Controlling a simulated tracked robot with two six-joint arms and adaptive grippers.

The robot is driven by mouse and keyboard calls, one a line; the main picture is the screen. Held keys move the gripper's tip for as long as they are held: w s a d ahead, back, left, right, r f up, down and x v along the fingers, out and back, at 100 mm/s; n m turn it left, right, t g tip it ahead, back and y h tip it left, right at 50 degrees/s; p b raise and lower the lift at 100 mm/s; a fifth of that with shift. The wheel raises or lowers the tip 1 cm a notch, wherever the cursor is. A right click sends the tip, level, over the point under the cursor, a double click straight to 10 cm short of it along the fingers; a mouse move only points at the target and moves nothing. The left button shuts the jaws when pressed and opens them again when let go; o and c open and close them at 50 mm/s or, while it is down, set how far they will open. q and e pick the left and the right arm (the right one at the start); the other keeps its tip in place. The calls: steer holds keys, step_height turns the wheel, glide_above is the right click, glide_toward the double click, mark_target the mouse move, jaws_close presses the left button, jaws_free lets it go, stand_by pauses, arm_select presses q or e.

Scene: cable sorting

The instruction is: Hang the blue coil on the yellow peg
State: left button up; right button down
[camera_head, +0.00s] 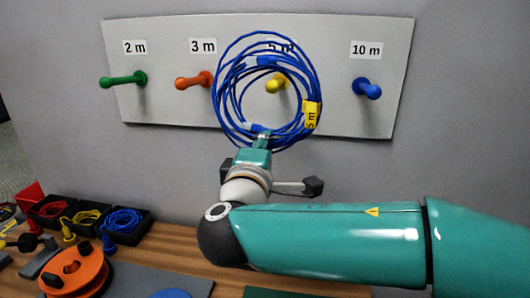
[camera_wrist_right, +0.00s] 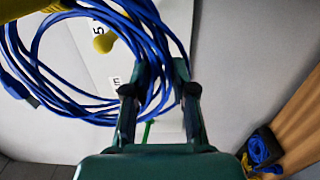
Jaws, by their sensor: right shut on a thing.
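The blue coil (camera_head: 219,100) hangs upright in front of the peg board, with a yellow "5 m" tag (camera_head: 312,114) on its right side. My right gripper (camera_head: 263,138) is shut on the coil's lower edge; the coil also shows in the wrist view (camera_wrist_right: 152,35). The yellow peg (camera_head: 275,85) shows through the coil's opening, below the partly covered 5 m label (camera_head: 281,47). Its round yellow end shows in the wrist view (camera_wrist_right: 103,43). I cannot tell whether the coil is around the peg or only in front of it. My left gripper is not in view.
Green (camera_head: 124,80), orange (camera_head: 195,80) and blue (camera_head: 367,88) pegs stick out of the board (camera_head: 170,105). Below left, the wooden bench (camera_head: 165,250) carries black bins with cables (camera_head: 122,224) and an orange reel (camera_head: 75,272). The wall area right of the board is clear.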

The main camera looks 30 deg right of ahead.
steer(key=f+p+x, duration=0.1)
steer(key=p+x, duration=0.1)
steer(key=x, duration=0.3)
steer(key=f+p+x, duration=0.1)
steer(key=p+x, duration=0.1)
steer(key=x, duration=0.4)
steer(key=f+p+x, duration=0.1)
steer(key=p+x, duration=0.2)
steer(key=x, duration=0.3)
steer(key=shift+w+d, duration=0.15)
steer(key=shift+d, duration=0.1)
steer(key=shift+w+d+f+b, duration=0.1)
steer(key=shift+f+b, duration=1.2)
steer(key=shift+b, duration=0.4)
steer(key=c, duration=0.9)
jaws_free()
steer(key=shift+o, duration=0.2)
